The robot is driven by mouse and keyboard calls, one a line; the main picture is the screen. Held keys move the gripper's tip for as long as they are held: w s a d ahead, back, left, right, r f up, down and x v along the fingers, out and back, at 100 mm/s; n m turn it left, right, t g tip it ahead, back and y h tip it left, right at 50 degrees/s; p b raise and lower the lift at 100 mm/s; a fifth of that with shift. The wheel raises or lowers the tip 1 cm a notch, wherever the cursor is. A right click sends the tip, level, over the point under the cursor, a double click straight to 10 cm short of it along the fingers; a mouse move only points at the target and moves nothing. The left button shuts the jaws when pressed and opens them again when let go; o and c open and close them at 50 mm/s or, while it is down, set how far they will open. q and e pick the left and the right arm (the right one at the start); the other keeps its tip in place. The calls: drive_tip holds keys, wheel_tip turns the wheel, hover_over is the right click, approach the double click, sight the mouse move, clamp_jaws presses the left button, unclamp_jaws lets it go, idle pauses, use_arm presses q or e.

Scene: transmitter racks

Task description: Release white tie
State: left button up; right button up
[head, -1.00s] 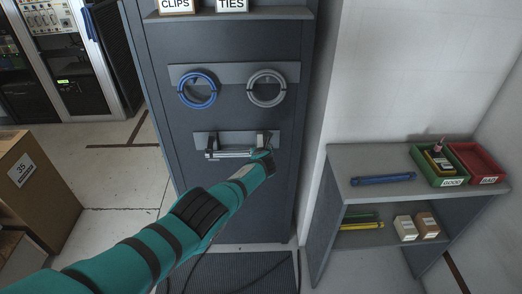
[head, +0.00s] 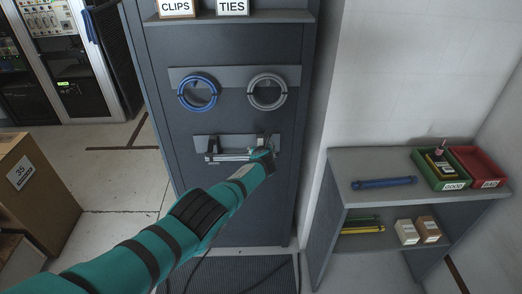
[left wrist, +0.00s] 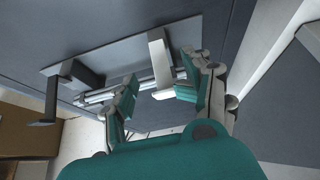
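A pale, rod-like bundle (head: 230,157), which may be the white tie, lies level across two hooks on a grey bracket plate (head: 222,141) on the front of the dark cabinet. The bundle also shows in the left wrist view (left wrist: 97,96). My left gripper (head: 267,153) is at the right end of the bundle, by the right hook. In the left wrist view my left gripper (left wrist: 156,94) has its fingers spread apart, with the pale right hook (left wrist: 158,55) and the bundle's end between them. I cannot tell if a finger touches the bundle. My right gripper is not in view.
Blue (head: 198,93) and grey (head: 267,92) rings hang above the bracket. Boxes labelled CLIPS (head: 176,7) and TIES (head: 232,6) stand on the cabinet shelf. To the right, a side shelf (head: 349,199) holds a blue rod (head: 384,183), a green bin (head: 449,183) and a red bin (head: 480,164).

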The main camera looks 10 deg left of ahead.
use_arm(q)
drive_tip(key=v, duration=1.2)
idle(0.4)
drive_tip(key=shift+r, duration=0.1)
drive_tip(key=shift+c, duration=0.3)
